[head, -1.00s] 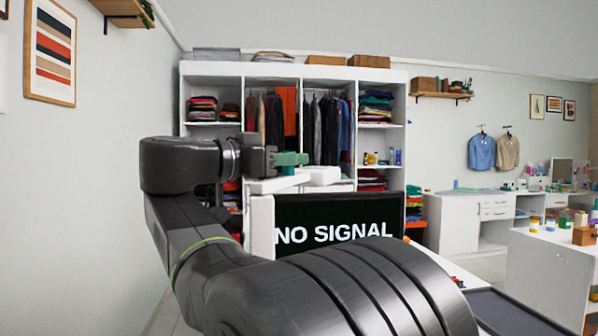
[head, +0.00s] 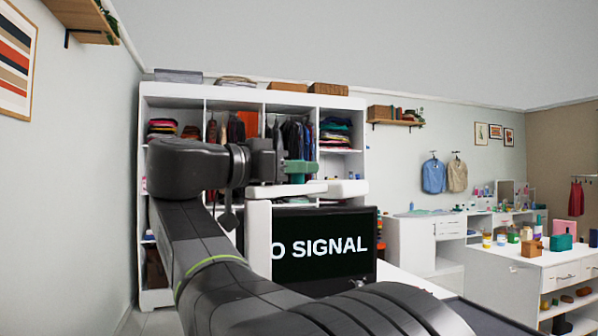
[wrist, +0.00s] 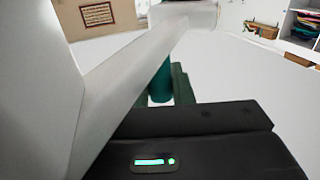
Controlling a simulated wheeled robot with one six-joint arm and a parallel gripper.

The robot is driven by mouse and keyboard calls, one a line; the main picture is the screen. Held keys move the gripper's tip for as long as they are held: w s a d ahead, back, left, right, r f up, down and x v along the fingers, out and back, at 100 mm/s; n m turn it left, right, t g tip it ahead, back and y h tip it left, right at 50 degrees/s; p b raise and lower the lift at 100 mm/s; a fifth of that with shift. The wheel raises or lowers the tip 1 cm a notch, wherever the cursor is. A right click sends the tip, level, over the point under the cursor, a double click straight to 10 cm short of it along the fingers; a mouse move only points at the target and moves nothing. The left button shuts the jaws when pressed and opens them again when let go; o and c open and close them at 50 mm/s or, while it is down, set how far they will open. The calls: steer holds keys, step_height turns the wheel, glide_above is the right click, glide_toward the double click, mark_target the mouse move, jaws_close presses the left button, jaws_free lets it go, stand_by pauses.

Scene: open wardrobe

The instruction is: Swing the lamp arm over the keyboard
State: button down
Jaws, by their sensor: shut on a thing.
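The white lamp has an upright post (head: 258,238) at the left of the monitor. Its horizontal lamp arm (head: 285,191) reaches right across the monitor's top edge to a white lamp head (head: 348,188). In the wrist view the lamp arm (wrist: 125,85) runs diagonally, with a teal upright handle (wrist: 160,84) under it. My gripper (head: 303,167) has green fingers and is shut on the handle; the fingers also show beside it in the wrist view. The keyboard is not visible in either view; my own arm covers the desk's front area.
A black monitor (head: 325,262) reading "NO SIGNAL" in part stands behind the lamp post. An open white wardrobe (head: 352,170) with clothes is behind. White counters (head: 408,245) with small items are at the right. A wall shelf (head: 85,20) is upper left.

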steer(key=c, duration=1.3)
jaws_free()
steer(key=shift+s, duration=0.1)
steer(key=shift+a, duration=0.1)
steer(key=v, duration=1.3)
steer(key=shift+s+a, duration=0.2)
steer(key=shift+s, duration=0.1)
steer(key=x, duration=1.4)
